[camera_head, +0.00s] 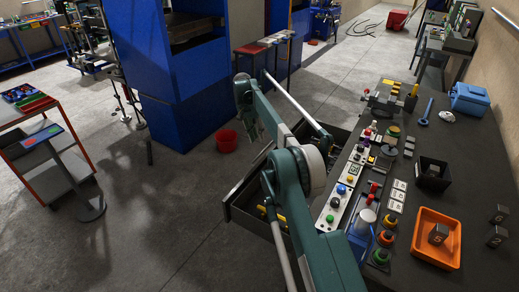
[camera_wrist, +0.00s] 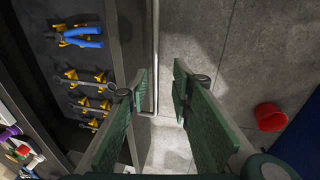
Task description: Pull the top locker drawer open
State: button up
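The top locker drawer (camera_head: 240,214) stands pulled out from under the dark workbench in the head view, with its inside showing. In the wrist view its dark wall (camera_wrist: 128,35) stands at left, beside a tool tray. A thin metal bar handle (camera_wrist: 155,50) runs along the drawer's outer face. My gripper (camera_wrist: 161,76) is open, with one green finger on each side of the handle's line. The handle lies nearer the left finger; I cannot tell whether they touch.
Blue-handled pliers (camera_wrist: 80,36) and several yellow holders lie inside the drawer. A red bucket (camera_head: 226,141) stands on the floor beyond it. A blue press (camera_head: 185,85) is farther back. The workbench (camera_head: 455,190) carries controls and an orange tray (camera_head: 437,262). The floor left of the drawer is clear.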

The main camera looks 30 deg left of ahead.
jog(key=s+t, duration=0.1)
jog(key=s, duration=0.1)
jog(key=s+d+t+p, duration=0.1)
jog(key=s+t, duration=0.1)
jog(key=shift+s+t, duration=0.2)
jog(key=shift+t, duration=0.1)
jog(key=shift+f, duration=0.1)
dwell(0.4)
jog(key=shift+x, duration=3.8)
grip_shut()
